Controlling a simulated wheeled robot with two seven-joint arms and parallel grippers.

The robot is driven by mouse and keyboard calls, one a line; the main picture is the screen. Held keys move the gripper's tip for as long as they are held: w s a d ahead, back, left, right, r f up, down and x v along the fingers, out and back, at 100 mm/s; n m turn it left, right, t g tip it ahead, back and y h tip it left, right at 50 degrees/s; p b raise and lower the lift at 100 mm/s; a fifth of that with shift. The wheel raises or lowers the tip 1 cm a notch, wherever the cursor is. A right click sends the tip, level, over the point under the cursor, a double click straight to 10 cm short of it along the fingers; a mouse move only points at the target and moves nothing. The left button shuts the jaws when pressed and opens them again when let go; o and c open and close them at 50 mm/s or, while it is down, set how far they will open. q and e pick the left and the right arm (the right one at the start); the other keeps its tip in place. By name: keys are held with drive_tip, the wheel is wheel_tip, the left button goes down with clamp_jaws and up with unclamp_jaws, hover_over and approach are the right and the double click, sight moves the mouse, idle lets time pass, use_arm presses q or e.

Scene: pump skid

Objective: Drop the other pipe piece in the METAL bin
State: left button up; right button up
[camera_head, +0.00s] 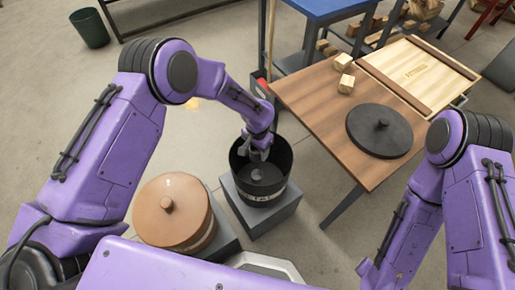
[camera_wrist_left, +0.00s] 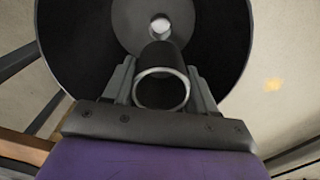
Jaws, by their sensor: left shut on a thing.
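My left gripper (camera_head: 258,154) is shut on a grey pipe piece (camera_wrist_left: 162,88), which shows as an open-ended tube between the fingers in the left wrist view. The gripper reaches down at the mouth of a round black bin (camera_head: 283,168) with a pale label band. The label is too small to read surely. In the left wrist view the bin's dark wall (camera_wrist_left: 75,45) surrounds the pipe piece. A grey round surface with a pale round spot shows inside the bin, partly hidden by the pipe piece. My right gripper is out of view.
The black bin stands on a grey block (camera_head: 275,217). Left of it is a bin with a tan knobbed lid (camera_head: 150,215).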

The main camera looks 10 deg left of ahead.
use_arm(q)
drive_tip(key=o, duration=1.2)
drive_tip(key=shift+r, duration=0.1)
wheel_tip(320, 180, up, 10)
drive_tip(key=shift+r+p, duration=0.25)
drive_tip(key=shift+p, duration=0.2)
